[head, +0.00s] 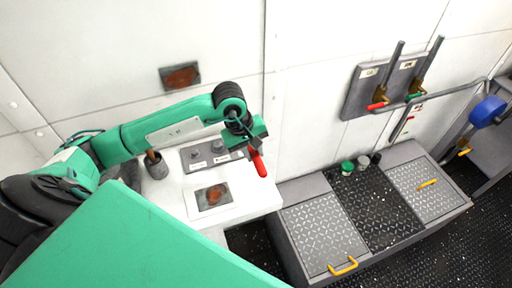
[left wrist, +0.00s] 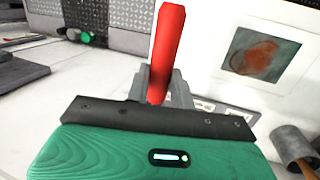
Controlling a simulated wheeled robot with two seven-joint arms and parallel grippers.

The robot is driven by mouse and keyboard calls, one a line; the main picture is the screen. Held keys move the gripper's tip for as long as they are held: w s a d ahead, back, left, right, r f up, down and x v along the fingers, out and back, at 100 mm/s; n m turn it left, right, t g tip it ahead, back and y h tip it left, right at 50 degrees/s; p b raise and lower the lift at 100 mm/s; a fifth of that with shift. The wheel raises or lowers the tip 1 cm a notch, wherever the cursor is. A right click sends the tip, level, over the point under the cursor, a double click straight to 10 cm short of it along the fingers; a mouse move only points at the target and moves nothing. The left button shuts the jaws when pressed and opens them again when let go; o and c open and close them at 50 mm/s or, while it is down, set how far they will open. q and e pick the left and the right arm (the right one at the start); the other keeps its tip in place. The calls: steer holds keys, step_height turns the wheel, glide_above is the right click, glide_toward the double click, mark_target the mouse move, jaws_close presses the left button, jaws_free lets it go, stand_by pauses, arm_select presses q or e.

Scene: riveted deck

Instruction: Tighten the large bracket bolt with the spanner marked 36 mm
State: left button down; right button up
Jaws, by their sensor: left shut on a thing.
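My left gripper (head: 252,148) is shut on a red-handled tool (head: 259,163) above the right end of the white bench. In the left wrist view the red handle (left wrist: 167,50) sticks up from between the grey fingers (left wrist: 152,85). The tool's head and any size marking are hidden, so I cannot tell whether it is the 36 mm spanner. A grey plate (head: 188,162) with two round bolt-like pieces (head: 219,147) and small labels lies on the bench, just left of the gripper. I cannot read the labels. My right gripper is out of view.
A dark cup (head: 156,169) with a wooden handle in it stands left of the plate. A rust-marked picture plate (head: 213,196) lies in front. A wall panel (head: 353,101) with red and green handles is at right, above a low grey chest (head: 321,235) with small jars.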

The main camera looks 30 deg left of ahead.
arm_select(q)
steer(key=x, duration=0.3)
steer(key=shift+s+a+f+b, duration=0.2)
steer(key=shift+a+f+b, duration=0.05)
steer(key=shift+f+b, duration=0.15)
steer(key=w+d+n+p, duration=0.1)
steer(key=p, duration=0.1)
steer(key=w+d+n+p, duration=0.1)
steer(key=shift+w+r+n+t+p, duration=0.3)
steer(key=shift+r+p, duration=0.1)
steer(key=w+d+n+t+y+b, duration=0.1)
steer(key=w+n+y+b, duration=0.1)
steer(key=w+n, duration=0.4)
steer(key=shift+w+d+f+n+b, duration=0.25)
steer(key=shift+w+d+n+b, duration=0.05)
steer(key=shift+w+b, duration=0.55)
steer(key=shift+s+f+b, duration=0.1)
steer(key=shift+f+b, duration=1.1)
steer(key=shift+f, duration=0.05)
steer(key=shift+s, duration=0.25)
steer(key=shift+s+a+m+g+h+b, duration=0.15)
steer(key=shift+s+a+m+h+b, duration=0.1)
steer(key=shift+s+m+b, duration=0.65)
steer(key=shift+s+a+m+g+h+b, duration=0.1)
steer(key=shift+s+a+m+h+b, duration=0.15)
steer(key=shift+s+m+b, duration=0.65)
steer(key=shift+s+a+m+g+h+b, duration=0.2)
steer(key=shift+s+a+m+b, duration=0.15)
steer(key=shift+s+m, duration=0.95)
